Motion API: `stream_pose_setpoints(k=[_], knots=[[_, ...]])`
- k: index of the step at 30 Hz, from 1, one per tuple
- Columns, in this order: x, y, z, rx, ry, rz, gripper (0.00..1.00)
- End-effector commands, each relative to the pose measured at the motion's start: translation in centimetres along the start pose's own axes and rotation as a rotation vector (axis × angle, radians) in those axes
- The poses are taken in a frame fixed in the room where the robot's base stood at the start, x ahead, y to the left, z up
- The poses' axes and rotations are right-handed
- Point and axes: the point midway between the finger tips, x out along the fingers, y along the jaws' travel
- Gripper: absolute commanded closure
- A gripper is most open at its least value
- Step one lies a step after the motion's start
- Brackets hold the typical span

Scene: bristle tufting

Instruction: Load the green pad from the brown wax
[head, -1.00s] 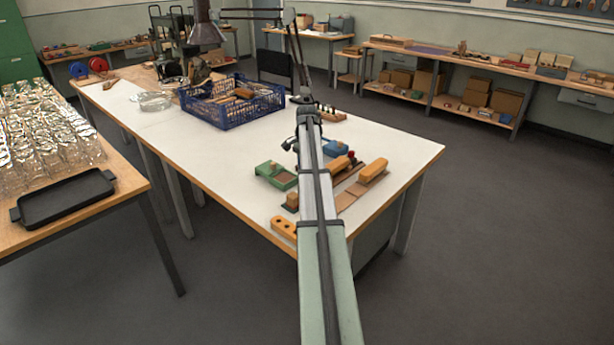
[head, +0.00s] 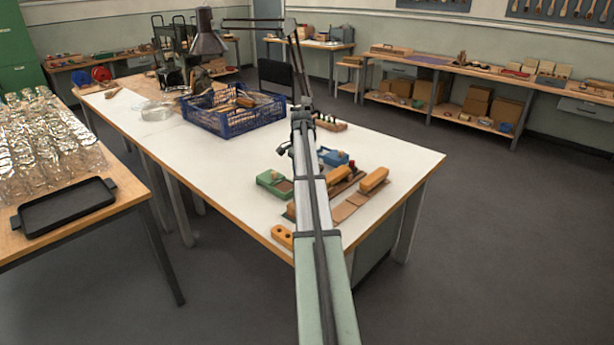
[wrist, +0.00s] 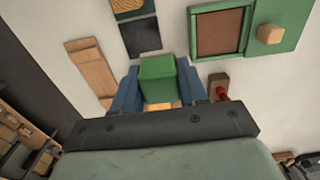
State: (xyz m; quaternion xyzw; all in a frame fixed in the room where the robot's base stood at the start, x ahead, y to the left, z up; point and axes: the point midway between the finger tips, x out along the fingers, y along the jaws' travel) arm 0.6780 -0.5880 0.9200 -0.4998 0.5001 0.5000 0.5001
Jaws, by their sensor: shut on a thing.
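My gripper (wrist: 160,84) is shut on the green pad (wrist: 157,78), a small green block between its two blue fingers in the wrist view. The brown wax (wrist: 222,33) lies as a flat square in a green tray (wrist: 282,45) at the upper right of that view. The pad is to the lower left of the wax and apart from it in the picture. I cannot tell its height above the table. In the head view the green tray (head: 268,179) shows left of my arm, with the wax (head: 284,186) in it. My arm hides the gripper there.
Beside the tray are a blue tray (head: 333,157), orange-topped blocks (head: 374,179) and a holed orange block (head: 282,236). A blue crate (head: 225,122) stands further back. The wrist view shows a wooden strip (wrist: 92,73) and a red-topped piece (wrist: 219,87).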

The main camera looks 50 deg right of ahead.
Motion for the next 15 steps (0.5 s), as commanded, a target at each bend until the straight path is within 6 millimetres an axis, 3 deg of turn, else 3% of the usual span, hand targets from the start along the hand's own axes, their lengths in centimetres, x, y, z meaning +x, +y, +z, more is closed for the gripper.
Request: stream_pose_setpoints(k=[3,9,15], knots=[[0.0,-3.7,-0.5,-0.003,0.000,0.000,0.82],[0.3,-8.5,-0.4,-0.002,0.000,0.000,0.82],[0.8,-9.4,-0.2,0.000,0.001,0.000,0.82]])
